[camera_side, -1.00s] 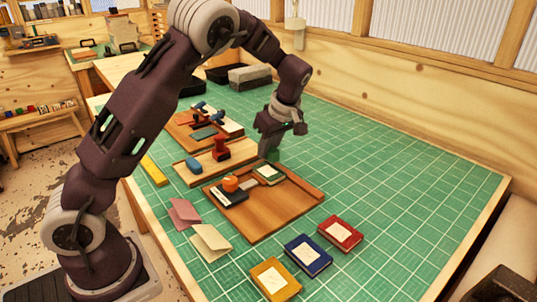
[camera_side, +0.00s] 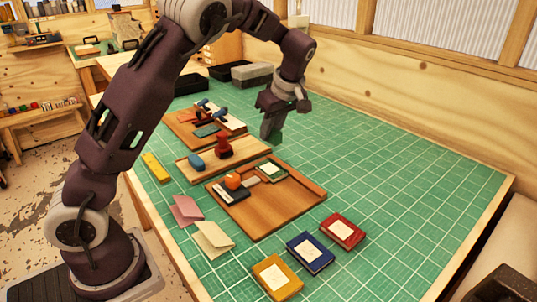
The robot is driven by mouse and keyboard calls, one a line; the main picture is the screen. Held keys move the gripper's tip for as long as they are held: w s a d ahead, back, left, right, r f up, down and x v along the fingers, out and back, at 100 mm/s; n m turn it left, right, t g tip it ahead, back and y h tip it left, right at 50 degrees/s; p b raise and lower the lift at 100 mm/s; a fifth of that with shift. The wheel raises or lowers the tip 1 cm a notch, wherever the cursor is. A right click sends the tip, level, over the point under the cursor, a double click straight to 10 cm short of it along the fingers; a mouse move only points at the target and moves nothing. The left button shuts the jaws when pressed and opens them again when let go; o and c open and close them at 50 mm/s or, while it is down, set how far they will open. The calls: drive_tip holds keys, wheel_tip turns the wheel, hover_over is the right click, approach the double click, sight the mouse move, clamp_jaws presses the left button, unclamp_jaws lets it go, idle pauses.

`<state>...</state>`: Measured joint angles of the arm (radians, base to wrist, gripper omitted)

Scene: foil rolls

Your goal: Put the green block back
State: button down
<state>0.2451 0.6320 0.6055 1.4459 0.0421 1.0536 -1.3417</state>
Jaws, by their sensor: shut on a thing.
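My gripper (camera_side: 271,124) points down in the air above the mat, behind the front wooden tray (camera_side: 275,215). It is shut on a small dull green block (camera_side: 271,136), mostly hidden between the fingers. A flat green block with a pale label (camera_side: 270,171) lies in the back part of the front tray, below and apart from my gripper.
The front tray also holds an orange round thing (camera_side: 233,181) and a dark block. Red (camera_side: 342,232), blue (camera_side: 310,253) and yellow (camera_side: 277,277) labelled blocks lie in front. A middle tray holds a red stamp (camera_side: 223,146). The mat's right side is clear.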

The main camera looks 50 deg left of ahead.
drive_tip(key=r, duration=0.1)
hover_over(246, 144)
drive_tip(key=d, duration=0.2)
drive_tip(key=f, duration=0.9)
drive_tip(key=shift+a+f, duration=0.3)
drive_tip(key=shift+f, duration=0.05)
drive_tip(key=c, duration=1.3)
unclamp_jaws()
drive_tip(key=shift+f, duration=0.1)
drive_tip(key=shift+o, duration=0.2)
